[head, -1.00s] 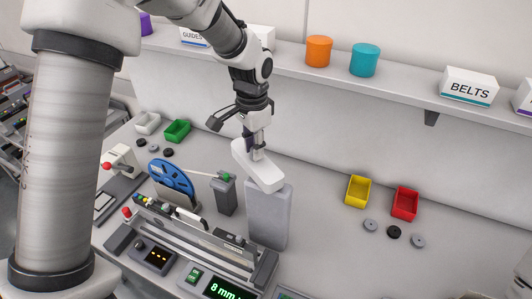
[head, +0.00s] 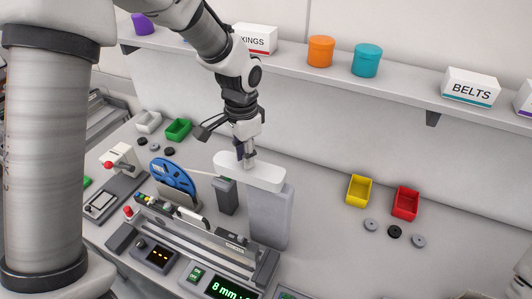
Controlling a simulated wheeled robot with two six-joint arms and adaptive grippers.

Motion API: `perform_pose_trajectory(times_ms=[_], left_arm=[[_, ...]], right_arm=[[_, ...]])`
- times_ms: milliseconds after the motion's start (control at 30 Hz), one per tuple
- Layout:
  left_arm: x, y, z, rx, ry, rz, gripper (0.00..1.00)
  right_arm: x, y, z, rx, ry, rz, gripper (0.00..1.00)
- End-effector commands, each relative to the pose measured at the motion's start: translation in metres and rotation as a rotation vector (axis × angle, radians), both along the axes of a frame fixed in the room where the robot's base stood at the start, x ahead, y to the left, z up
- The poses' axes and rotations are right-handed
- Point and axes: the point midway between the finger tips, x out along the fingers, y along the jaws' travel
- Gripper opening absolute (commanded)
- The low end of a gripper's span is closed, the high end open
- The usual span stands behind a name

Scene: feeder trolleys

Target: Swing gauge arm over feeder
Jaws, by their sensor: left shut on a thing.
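The gauge arm (head: 262,179) is a white, rounded bar on top of a grey post (head: 268,217) behind the feeder. It points left from the post, its free end near the small dark grey block (head: 227,196). My left gripper (head: 247,162) reaches down from above and is shut on the gauge arm near its free end; the fingertips are partly hidden. The feeder (head: 205,236) lies in front, with a blue reel (head: 172,177) at its left and a pale tape running right from the reel. My right gripper is not in view.
A display reading 8 mm (head: 228,289) sits at the front. Green (head: 178,130), yellow (head: 359,190) and red (head: 405,202) bins lie farther back. A shelf (head: 400,91) with cans and boxes runs above. The right worktop is mostly clear.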

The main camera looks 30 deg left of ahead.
Motion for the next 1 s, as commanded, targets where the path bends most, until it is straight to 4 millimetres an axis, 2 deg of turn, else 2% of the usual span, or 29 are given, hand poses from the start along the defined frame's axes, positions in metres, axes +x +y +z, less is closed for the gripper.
perform_pose_trajectory(times_ms=[100, 1000], left_arm=[[-0.008, -0.002, 0.000, -0.001, 0.004, 0.001, 0.08], [-0.035, -0.020, 0.001, -0.001, 0.000, 0.001, 0.08]], right_arm=[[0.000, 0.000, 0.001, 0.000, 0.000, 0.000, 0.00], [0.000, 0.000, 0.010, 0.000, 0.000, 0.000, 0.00]])
